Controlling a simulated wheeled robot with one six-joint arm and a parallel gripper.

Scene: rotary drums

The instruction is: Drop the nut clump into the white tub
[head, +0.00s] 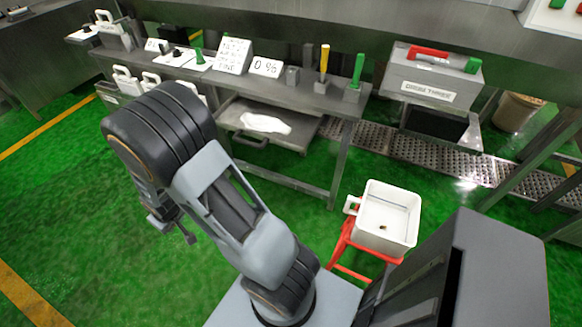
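The white tub (369,238) stands on a red stool (345,243) at the right of centre, with its open top facing up. My gripper (172,227) hangs at the left, below my bent arm and over the green floor, well apart from the tub. It is partly hidden by my arm, so I cannot tell how far its fingers are apart or whether they hold anything.
A long grey bench (225,78) at the back carries signs, a yellow-handled tool (324,62) and green-handled tools. A drawer (265,133) with a white cloth-like thing stands out below it. A grey box marked drum three (430,82) is at the right. Green floor (90,200) is clear at left.

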